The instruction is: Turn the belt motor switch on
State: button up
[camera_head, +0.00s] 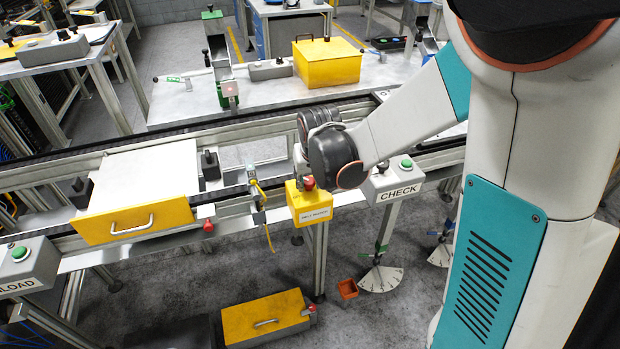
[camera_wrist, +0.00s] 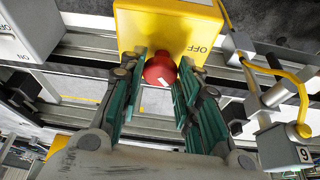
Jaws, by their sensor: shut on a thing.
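The belt motor switch is a yellow box (camera_head: 311,208) with a red knob (camera_head: 308,183) on top, mounted at the front rail of the conveyor. In the wrist view the yellow box (camera_wrist: 168,30) shows the word OFF at its right edge, and the red knob (camera_wrist: 160,71) has a small white mark. My gripper (camera_wrist: 160,85) has its green-padded fingers on both sides of the red knob, shut on it. In the head view my wrist hangs over the box and hides most of my gripper.
A CHECK box (camera_head: 394,182) with a green button stands just right of the switch. A yellow-fronted drawer pallet (camera_head: 135,222) sits on the conveyor at left. A yellow cable (camera_wrist: 285,80) and a metal post stand close beside my gripper.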

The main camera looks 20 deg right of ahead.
jog(key=m+h, duration=0.1)
jog(key=m, duration=0.3)
jog(key=shift+w+a+g+h, duration=0.1)
jog(key=shift+a+g+h, duration=0.1)
jog(key=shift+g+h, duration=0.15)
jog(key=shift+m+g+h, duration=0.35)
jog(key=shift+m+h, duration=0.1)
jog(key=shift+m, duration=1.35)
jog(key=o, duration=1.1)
jog(key=shift+c, duration=0.2)
jog(key=shift+a+r, duration=0.1)
jog(key=shift+r, duration=0.05)
jog(key=v, duration=1.1)
jog(key=shift+a+r, duration=0.2)
jog(key=shift+r, duration=0.15)
